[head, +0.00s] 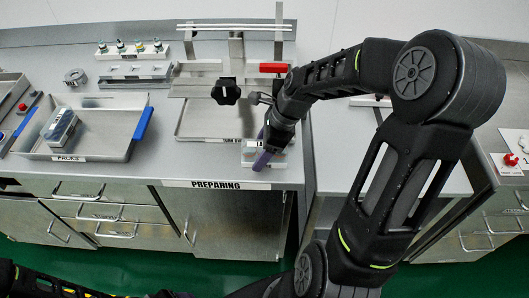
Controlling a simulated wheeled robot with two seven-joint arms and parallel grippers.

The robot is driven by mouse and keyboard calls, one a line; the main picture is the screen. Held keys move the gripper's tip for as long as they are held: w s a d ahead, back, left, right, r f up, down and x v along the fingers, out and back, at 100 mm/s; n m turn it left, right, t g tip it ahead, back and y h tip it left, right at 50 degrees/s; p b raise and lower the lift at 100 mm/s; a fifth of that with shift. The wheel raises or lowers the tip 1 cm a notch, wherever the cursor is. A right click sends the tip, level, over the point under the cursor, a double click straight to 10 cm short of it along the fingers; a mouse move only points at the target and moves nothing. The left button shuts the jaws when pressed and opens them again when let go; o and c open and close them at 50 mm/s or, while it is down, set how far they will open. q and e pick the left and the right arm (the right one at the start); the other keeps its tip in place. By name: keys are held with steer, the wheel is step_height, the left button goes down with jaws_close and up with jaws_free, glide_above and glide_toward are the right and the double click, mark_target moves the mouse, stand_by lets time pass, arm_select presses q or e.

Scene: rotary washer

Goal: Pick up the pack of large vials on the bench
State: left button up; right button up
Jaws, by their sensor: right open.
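A small pale pack (279,160) lies at the front edge of the bench above the "PREPARING" label. It is mostly hidden by my right gripper (263,155), so I cannot make out its vials. The right gripper points down over the pack, open, with purple fingers; I cannot tell whether they touch it. Another pack (60,128), with a clear blue-grey look, lies in the metal tray marked "PACKS" (105,142) on the left. My left gripper is not in view; only dark arm parts show at the bottom left.
A stand with a black knob (225,91) and a red handle (273,68) rises behind the right gripper. A rack of small capped vials (133,48) and a metal ring (75,77) stand at the back left. A gap separates the bench from the right counter.

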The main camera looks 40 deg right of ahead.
steer(key=shift+f, duration=0.3)
steer(key=shift+c, duration=0.3)
jaws_close()
stand_by(0.7)
